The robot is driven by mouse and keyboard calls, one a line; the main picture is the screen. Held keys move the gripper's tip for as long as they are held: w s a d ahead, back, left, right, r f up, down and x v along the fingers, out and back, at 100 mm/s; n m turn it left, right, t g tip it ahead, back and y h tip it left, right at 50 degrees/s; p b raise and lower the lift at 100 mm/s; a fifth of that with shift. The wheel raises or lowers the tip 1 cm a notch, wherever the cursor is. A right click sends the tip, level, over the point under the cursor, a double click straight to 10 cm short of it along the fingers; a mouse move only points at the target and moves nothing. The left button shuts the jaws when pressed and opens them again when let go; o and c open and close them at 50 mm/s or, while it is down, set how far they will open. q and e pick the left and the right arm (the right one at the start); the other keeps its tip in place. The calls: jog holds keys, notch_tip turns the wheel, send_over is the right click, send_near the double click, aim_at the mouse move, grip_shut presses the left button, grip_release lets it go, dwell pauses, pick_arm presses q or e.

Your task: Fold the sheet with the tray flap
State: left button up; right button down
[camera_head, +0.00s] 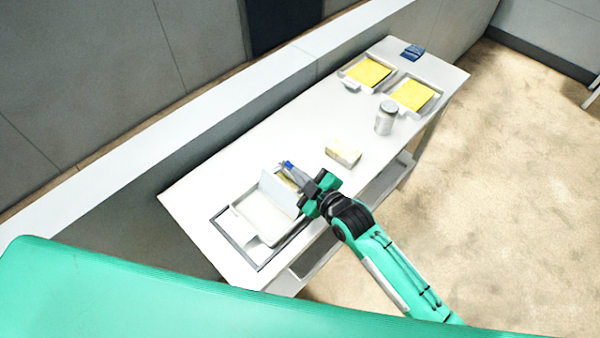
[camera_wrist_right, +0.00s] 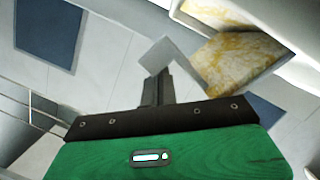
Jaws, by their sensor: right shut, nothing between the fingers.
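The white tray (camera_head: 262,219) lies at the near end of the table, within a dark rectangular outline. Its white flap (camera_head: 279,194) stands raised and tilted along the tray's far side. A yellowish sheet partly shows behind the flap, and a mottled yellow sheet (camera_wrist_right: 236,62) shows at the upper right in the right wrist view. My right gripper (camera_head: 294,172) is shut and empty, its fingers beside the flap's far face; I cannot tell whether they touch it. It also shows in the wrist view (camera_wrist_right: 154,88). My left gripper is not in view.
A small pale yellow box (camera_head: 343,152) and a grey can (camera_head: 385,118) stand farther along the table (camera_head: 325,118). Two trays with yellow sheets (camera_head: 368,72) (camera_head: 411,94) and a blue item (camera_head: 412,52) are at the far end. A low wall (camera_head: 200,125) runs behind the table.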

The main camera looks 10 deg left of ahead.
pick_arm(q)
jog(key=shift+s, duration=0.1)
pick_arm(e)
jog(key=shift+d, duration=0.1)
